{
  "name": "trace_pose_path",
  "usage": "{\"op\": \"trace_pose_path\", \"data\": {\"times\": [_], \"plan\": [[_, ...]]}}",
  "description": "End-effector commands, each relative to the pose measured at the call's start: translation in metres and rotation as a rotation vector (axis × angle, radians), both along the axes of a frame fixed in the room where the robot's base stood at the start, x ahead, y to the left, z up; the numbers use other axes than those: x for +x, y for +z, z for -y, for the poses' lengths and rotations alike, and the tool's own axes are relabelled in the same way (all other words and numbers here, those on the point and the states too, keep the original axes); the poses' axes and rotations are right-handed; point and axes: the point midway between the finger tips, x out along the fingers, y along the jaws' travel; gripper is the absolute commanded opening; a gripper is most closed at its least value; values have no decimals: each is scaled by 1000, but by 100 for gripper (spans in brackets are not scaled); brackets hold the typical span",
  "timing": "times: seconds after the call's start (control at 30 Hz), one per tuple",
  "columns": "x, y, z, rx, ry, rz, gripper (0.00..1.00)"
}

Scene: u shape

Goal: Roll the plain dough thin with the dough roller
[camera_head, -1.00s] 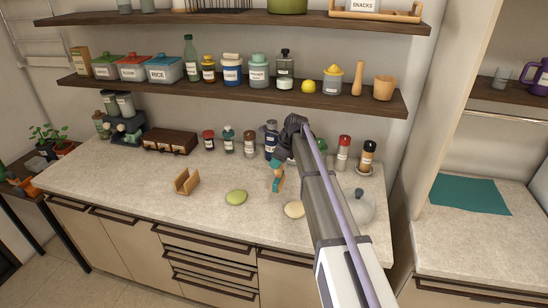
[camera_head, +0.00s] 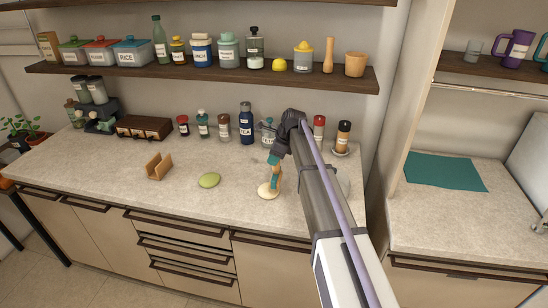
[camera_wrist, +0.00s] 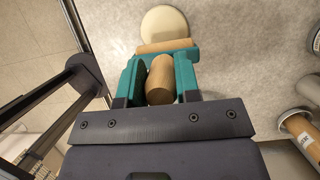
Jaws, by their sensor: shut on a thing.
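The plain dough is a pale, cream round (camera_head: 266,191) on the counter near its front edge; it also shows at the top of the wrist view (camera_wrist: 164,22). My gripper (camera_wrist: 160,78) has teal fingers shut on the wooden handle of the dough roller (camera_wrist: 160,84). The roller's crosswise barrel lies just beyond the fingertips, at the near edge of the dough in the wrist view. In the head view my gripper (camera_head: 275,160) points down with the roller (camera_head: 275,181) over the dough. I cannot tell whether the barrel touches the dough.
A green dough round (camera_head: 209,180) lies to the left, and an empty wooden holder (camera_head: 159,167) stands farther left. Several jars and bottles (camera_head: 246,124) line the back of the counter. The shelf (camera_head: 200,78) hangs above. The counter between holder and dough is mostly clear.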

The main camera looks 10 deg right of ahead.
Motion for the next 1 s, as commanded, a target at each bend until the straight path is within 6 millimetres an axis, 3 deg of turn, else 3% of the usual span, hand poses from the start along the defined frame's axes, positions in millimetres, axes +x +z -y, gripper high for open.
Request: {"op": "trace_pose_path", "data": {"times": [0.03,0.13,1.0], "plan": [[0,-13,0,0,0,0,8],[0,-18,0,0,0,0,8],[0,-24,0,0,0,0,8]]}}
